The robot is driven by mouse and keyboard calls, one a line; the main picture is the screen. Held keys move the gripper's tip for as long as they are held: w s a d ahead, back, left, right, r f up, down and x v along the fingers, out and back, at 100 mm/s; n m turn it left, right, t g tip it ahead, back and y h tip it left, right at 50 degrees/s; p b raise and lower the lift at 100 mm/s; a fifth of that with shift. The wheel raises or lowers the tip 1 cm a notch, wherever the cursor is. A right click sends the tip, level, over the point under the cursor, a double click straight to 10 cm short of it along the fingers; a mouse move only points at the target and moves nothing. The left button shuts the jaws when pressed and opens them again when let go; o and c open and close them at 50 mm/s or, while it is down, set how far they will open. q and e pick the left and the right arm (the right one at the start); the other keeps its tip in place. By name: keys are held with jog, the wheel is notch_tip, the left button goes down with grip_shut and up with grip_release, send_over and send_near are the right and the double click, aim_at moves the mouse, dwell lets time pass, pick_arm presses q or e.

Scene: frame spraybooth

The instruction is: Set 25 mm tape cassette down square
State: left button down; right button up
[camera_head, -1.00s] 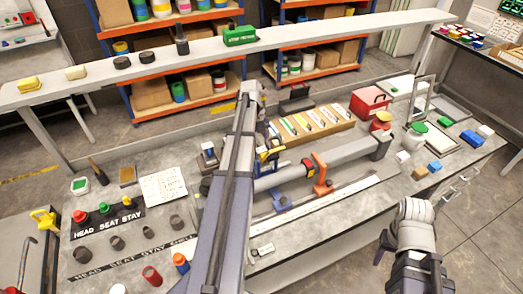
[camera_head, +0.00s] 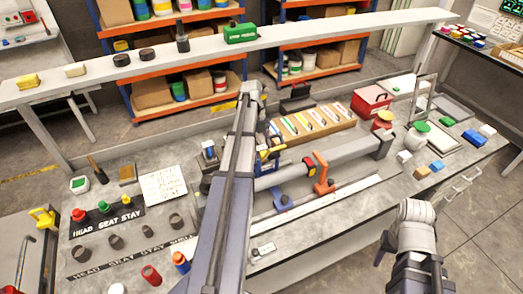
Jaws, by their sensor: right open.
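I cannot pick out the 25 mm tape cassette for certain. A small pale block with a dark marking (camera_head: 263,250) lies near the bench's front edge, too small to read. My left arm rises through the middle of the view and hides part of the bench. Its gripper is hidden behind the arm. My right arm hangs at the lower right, in front of the bench. My right gripper (camera_head: 384,250) shows only partly there, open, with nothing seen in it and apart from the bench objects.
A grey tube in an orange clamp (camera_head: 322,177) lies across the bench (camera_head: 330,228). A wooden tray (camera_head: 330,135), red box (camera_head: 370,103) and several pots stand behind and right. Labelled cups stand at left. A long shelf (camera_head: 310,33) crosses the back.

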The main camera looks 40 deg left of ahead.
pick_arm(q)
jog(key=shift+d, duration=0.1)
grip_release()
dwell(0.4)
jog(key=shift+r+p, duration=2.95)
jog(key=shift+p, duration=0.15)
